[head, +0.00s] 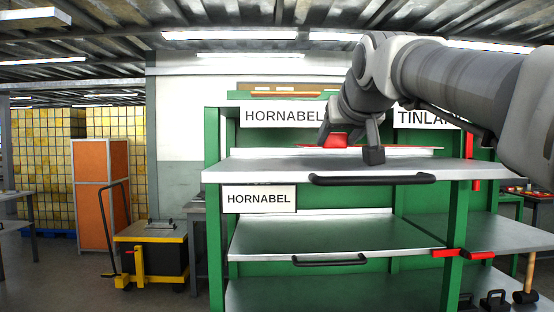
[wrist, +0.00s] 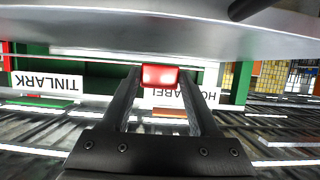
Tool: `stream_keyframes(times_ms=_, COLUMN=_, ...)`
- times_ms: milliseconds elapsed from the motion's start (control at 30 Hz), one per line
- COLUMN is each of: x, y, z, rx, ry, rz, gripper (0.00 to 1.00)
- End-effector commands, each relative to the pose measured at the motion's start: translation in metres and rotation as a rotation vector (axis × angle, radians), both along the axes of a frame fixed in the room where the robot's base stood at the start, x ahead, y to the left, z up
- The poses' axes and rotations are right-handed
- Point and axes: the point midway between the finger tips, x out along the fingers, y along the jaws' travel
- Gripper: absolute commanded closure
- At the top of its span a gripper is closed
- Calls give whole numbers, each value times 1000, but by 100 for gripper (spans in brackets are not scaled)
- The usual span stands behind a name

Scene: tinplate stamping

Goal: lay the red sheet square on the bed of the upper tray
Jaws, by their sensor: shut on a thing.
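The red sheet (head: 308,146) shows almost edge-on in the head view, as a thin red strip above the bed of the upper tray (head: 260,170), towards its back. My gripper (head: 348,147) is over this tray, pointing down, shut on a red block-like grip on the sheet. In the wrist view this red grip (wrist: 159,76) sits between the two fingertips, and the grey tray bed fills the top of the upside-down picture. The fingers hide part of the sheet. I cannot tell whether the sheet touches the bed or how square it lies.
The upper tray has a black front handle (head: 372,179) and a raised back edge. A lower tray (head: 320,240) below it is bare. Green rack posts (head: 212,240) stand at the sides. HORNABEL (head: 283,116) and TINLARK signs hang behind. A yellow cart (head: 150,250) stands left.

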Motion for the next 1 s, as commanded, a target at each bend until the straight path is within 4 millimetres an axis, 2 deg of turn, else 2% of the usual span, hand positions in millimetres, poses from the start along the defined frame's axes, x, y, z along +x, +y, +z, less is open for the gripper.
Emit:
stream_keyframes(times_ms=33, x=-1, y=0, z=-12, rx=-1, ry=2, rz=0, gripper=100)
stream_keyframes(times_ms=100, x=0, y=0, z=-23, rx=-1, ry=1, rz=0, gripper=100)
stream_keyframes(times_ms=200, x=-1, y=0, z=-32, rx=-1, ry=0, rz=0, gripper=100)
stream_keyframes(times_ms=567, x=-1, y=-1, z=-35, rx=-1, ry=-1, rz=0, gripper=100)
stream_keyframes(times_ms=600, x=0, y=0, z=-36, rx=0, ry=1, rz=0, gripper=36)
stream_keyframes(times_ms=767, x=0, y=0, z=-35, rx=0, ry=1, rz=0, gripper=8)
stream_keyframes(times_ms=1000, x=0, y=0, z=-35, rx=0, ry=1, rz=0, gripper=8)
